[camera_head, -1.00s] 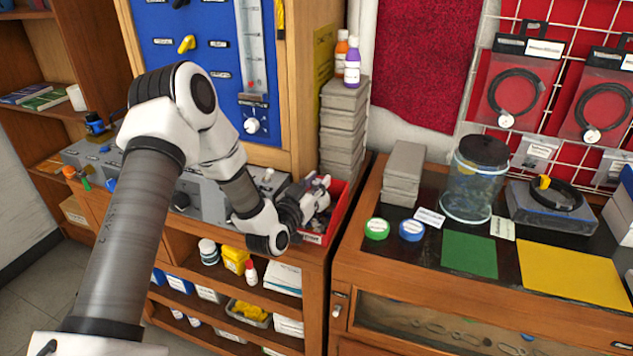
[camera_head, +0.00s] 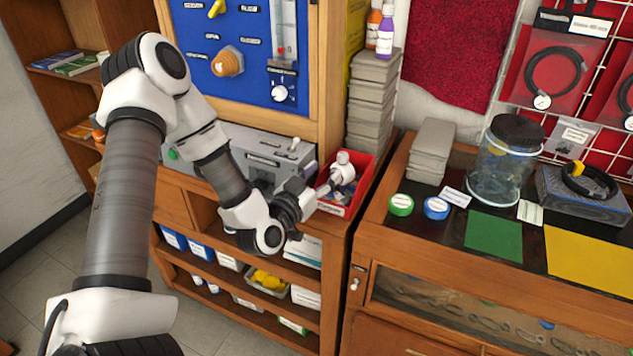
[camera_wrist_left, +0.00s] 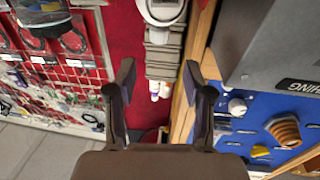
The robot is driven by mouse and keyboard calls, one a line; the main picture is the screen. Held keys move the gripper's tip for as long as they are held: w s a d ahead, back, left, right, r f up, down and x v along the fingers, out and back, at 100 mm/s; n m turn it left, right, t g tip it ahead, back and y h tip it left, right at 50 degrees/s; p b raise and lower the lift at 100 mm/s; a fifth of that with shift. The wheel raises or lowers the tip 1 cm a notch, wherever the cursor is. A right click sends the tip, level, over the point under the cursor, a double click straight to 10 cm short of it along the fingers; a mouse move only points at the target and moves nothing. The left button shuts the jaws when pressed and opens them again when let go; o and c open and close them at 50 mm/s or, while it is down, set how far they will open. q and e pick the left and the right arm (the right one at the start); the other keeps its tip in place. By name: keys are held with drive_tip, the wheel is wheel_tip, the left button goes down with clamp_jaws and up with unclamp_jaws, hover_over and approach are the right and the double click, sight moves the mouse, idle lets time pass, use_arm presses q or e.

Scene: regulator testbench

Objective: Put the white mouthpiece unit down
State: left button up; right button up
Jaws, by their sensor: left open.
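The white mouthpiece unit (camera_head: 343,160) rests in the red bin (camera_head: 367,183), its rounded white top standing up above the bin's contents. My left gripper (camera_head: 318,196) is at the bin's left front side, pointing toward the unit. In the left wrist view its two dark fingers (camera_wrist_left: 158,72) are spread apart with nothing between them. A white rounded part (camera_wrist_left: 162,12), which looks like the unit, shows at the top edge there, beyond the fingertips and apart from them. The unit's lower part is partly hidden in the bin. My right gripper is not in view.
A stack of grey boxes (camera_head: 371,105) with bottles on top stands behind the bin. A grey bench unit (camera_head: 265,150) is to its left, under the blue panel (camera_head: 225,78). The display counter (camera_head: 400,238) with a lidded clear jar (camera_head: 497,172) is to the right.

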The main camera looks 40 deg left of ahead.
use_arm(q)
drive_tip(key=s+d+f+g+h, duration=0.1)
drive_tip(key=s+d+f, duration=0.1)
drive_tip(key=f, duration=0.2)
drive_tip(key=s+d+f+m+g, duration=0.1)
drive_tip(key=d+f+g, duration=0.1)
drive_tip(key=f, duration=0.2)
drive_tip(key=s+d+f+g+h, duration=0.1)
drive_tip(key=s+d+f+g, duration=0.1)
drive_tip(key=d+f, duration=0.1)
drive_tip(key=shift+s+f+m+h, duration=0.3)
drive_tip(key=shift+f+m, duration=0.1)
drive_tip(key=shift+f, duration=0.25)
drive_tip(key=s+d+f+g, duration=0.3)
drive_tip(key=s+f+g, duration=0.3)
drive_tip(key=s+f, duration=0.3)
drive_tip(key=s+d+f+g, duration=0.4)
drive_tip(key=s+f+g, duration=0.3)
drive_tip(key=s, duration=0.7)
wheel_tip(320, 180, down, 3)
drive_tip(key=shift+s+r+n+y, duration=0.15)
drive_tip(key=shift+r+n+y, duration=0.05)
drive_tip(key=shift+n+y, duration=0.2)
